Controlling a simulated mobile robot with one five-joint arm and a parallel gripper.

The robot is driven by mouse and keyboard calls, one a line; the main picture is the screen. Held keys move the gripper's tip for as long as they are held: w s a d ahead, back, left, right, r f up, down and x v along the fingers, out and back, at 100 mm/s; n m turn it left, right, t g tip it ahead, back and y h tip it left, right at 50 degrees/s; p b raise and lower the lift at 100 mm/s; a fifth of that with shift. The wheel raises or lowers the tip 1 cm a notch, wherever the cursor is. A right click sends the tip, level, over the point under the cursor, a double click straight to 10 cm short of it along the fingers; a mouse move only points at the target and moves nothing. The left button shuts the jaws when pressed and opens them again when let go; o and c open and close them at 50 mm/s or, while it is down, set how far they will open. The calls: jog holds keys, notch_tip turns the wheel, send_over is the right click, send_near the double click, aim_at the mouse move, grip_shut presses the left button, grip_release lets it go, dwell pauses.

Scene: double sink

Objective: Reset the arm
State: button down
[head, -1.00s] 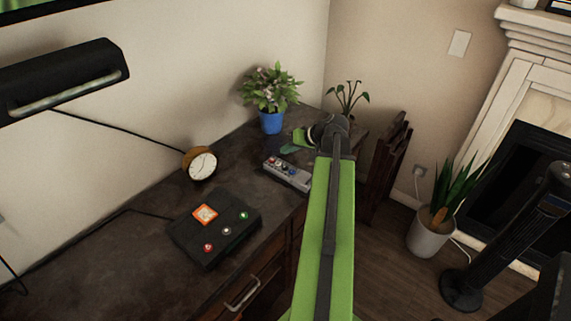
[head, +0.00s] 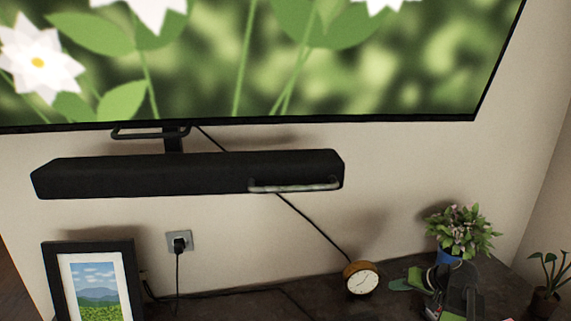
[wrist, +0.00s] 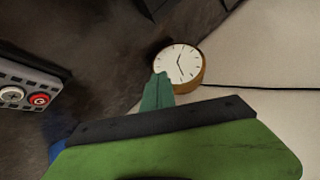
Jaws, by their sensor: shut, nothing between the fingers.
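My gripper (head: 408,281) shows at the lower right of the head view, low over the dark cabinet top, between the clock and the potted plant. Its green fingers are shut and empty. In the wrist view the closed fingers (wrist: 158,93) point toward the round wooden clock (wrist: 180,64), overlapping its lower left edge in the picture; I cannot tell the gap. The clock also stands in the head view (head: 361,279). Part of my arm is cut off by the lower edge of the head view.
A flowering plant in a blue pot (head: 459,232) stands behind my arm. A grey button box (wrist: 25,82) lies left in the wrist view. A picture frame (head: 95,283) stands at left. A black soundbar (head: 190,173) hangs below the television (head: 270,65).

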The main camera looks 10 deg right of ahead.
jog(key=w+a+f+n+g+p, duration=0.15)
jog(key=a+n+g, duration=0.35)
jog(key=a, duration=2.3)
jog(key=s+a+f+n+g+h+p, duration=0.1)
jog(key=s+a+f+g, duration=0.1)
jog(key=s+a, duration=0.35)
jog(key=s+d+h, duration=0.1)
jog(key=s+d+m+h, duration=0.1)
jog(key=s+d+m+g+h, duration=0.1)
jog(key=d, duration=0.1)
jog(key=shift+f, duration=0.25)
jog(key=shift+m, duration=0.3)
jog(key=shift+a, duration=0.1)
